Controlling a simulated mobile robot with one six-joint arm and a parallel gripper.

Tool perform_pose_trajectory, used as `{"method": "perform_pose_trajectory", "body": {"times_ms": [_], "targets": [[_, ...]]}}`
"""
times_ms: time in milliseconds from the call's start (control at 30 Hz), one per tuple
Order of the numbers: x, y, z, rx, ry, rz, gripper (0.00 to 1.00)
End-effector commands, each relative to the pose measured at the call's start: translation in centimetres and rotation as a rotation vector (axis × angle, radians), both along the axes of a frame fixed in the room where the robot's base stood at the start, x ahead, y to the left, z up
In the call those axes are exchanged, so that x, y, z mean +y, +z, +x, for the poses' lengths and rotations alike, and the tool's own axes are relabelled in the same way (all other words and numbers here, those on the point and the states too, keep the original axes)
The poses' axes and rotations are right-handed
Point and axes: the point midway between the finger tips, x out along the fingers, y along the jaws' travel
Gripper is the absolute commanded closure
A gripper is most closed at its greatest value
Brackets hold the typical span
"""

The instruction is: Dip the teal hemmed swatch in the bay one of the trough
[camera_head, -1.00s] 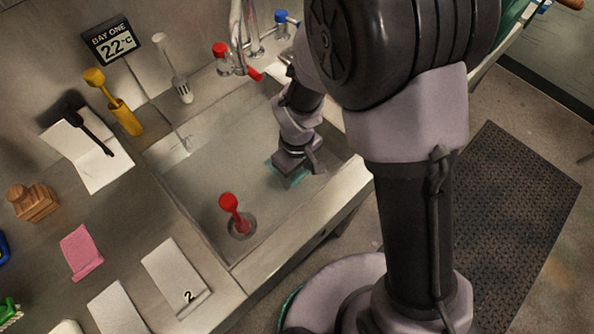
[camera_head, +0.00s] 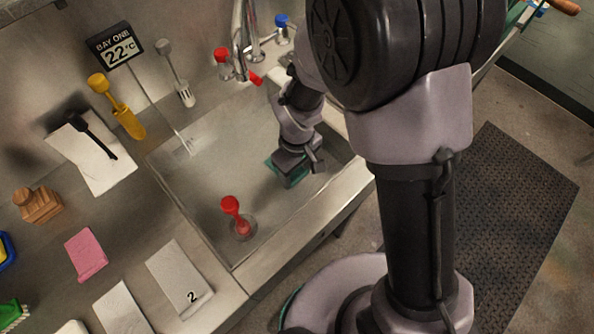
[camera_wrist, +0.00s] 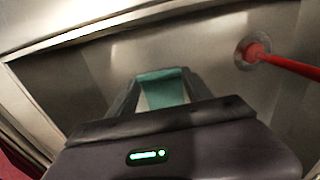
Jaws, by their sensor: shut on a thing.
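The teal hemmed swatch (camera_wrist: 165,90) hangs between the two fingers of my gripper (camera_wrist: 158,82) in the wrist view. In the head view my gripper (camera_head: 290,174) is low inside the metal basin of the trough (camera_head: 215,165), toward its right side, with teal showing around the fingertips. The gripper is shut on the swatch. The BAY ONE display (camera_head: 117,46), reading 22 °C, stands behind the basin's left part. Whether the swatch touches liquid or the basin floor I cannot tell.
A red plunger-like stopper (camera_head: 236,215) stands in the basin's near part; it also shows in the wrist view (camera_wrist: 258,52). Taps (camera_head: 243,45) stand behind the basin. A pink cloth (camera_head: 86,254), a wooden block (camera_head: 38,204) and white cards (camera_head: 180,279) lie on the left counter.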

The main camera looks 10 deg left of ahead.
Motion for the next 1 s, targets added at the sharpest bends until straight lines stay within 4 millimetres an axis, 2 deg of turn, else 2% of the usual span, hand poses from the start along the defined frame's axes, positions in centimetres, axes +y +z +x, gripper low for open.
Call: {"method": "perform_pose_trajectory", "body": {"times_ms": [33,533,600,1000], "targets": [[0.0,1.4,0.0,-0.001,0.000,0.001,0.79],[0.0,8.3,0.0,-0.002,0.001,0.001,0.79],[0.0,8.8,0.0,-0.001,0.001,0.000,0.79],[0.0,8.5,0.0,0.000,0.001,0.000,0.79]]}}
